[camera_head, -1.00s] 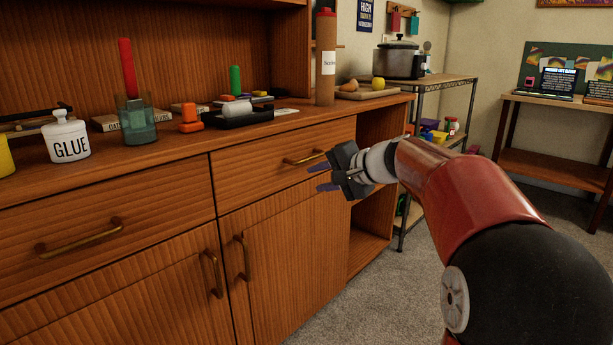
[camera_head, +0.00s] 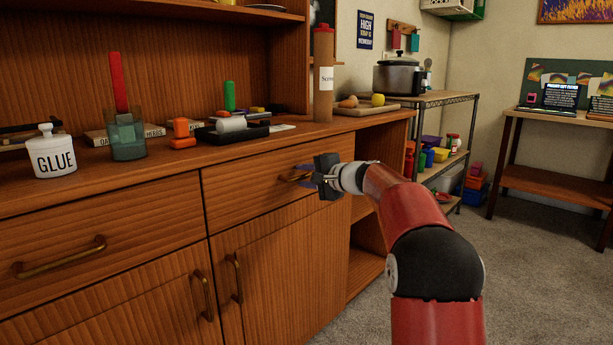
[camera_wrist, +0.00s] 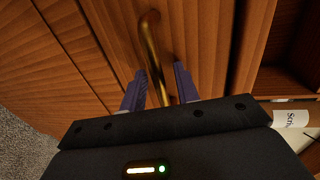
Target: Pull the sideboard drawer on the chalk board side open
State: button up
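The sideboard's right drawer (camera_head: 240,186) has a wooden front that looks flush with the cabinet. Its brass bar handle (camera_head: 290,178) is partly hidden by my gripper (camera_head: 306,180) in the head view. In the wrist view the handle (camera_wrist: 152,50) runs between the two purple fingers of my gripper (camera_wrist: 160,86). The fingers are apart, with a gap visible on each side of the bar, so the gripper is open around it. The left drawer (camera_head: 120,235) has its own brass handle (camera_head: 60,257) and looks shut.
Cabinet doors (camera_head: 285,265) with brass handles lie below the drawers. A wire shelf (camera_head: 450,97) stands to the right. Carpet (camera_head: 530,260) is clear at the right.

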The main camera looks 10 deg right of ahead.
grip_shut()
dwell(0.4)
